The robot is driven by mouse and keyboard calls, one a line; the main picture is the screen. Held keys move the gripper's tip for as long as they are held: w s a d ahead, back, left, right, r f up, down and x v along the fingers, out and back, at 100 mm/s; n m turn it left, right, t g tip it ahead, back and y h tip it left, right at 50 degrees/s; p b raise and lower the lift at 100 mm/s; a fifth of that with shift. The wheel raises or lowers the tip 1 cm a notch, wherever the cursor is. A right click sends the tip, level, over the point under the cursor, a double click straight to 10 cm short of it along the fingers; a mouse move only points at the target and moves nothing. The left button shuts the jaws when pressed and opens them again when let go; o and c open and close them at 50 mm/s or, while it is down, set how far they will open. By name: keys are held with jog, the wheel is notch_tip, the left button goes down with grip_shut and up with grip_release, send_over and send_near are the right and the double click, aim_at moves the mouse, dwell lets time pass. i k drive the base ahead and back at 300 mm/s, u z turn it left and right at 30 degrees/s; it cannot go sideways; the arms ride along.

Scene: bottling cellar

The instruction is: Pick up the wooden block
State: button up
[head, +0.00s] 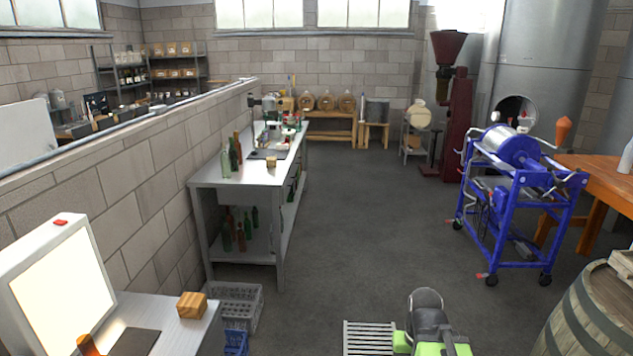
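A wooden block (191,305) with striped grain sits on the near light-grey table (186,335) at the lower left, close to its right edge. It stands free, with nothing touching it from above. A second, smaller wooden block (271,162) sits on the long white workbench (225,181) farther back. I cannot tell from the picture which of the two the task names. I make out no gripper fingers in this view. Green and dark-grey parts, which may be mine, show at the bottom edge, apart from both blocks.
A lit panel (62,285) and an orange-brown object (88,345) share the near table. Crates (236,294) stand on the floor beside it. Green bottles (225,164) stand on the workbench. A blue machine (515,190) and a barrel (580,315) are at right. The middle floor is clear.

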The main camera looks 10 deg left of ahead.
aim_at(271, 162)
jog(key=u, duration=0.45)
jog(key=i, duration=2.15)
jog(key=u, duration=0.45)
jog(key=i, duration=0.8)
jog(key=u, duration=0.2)
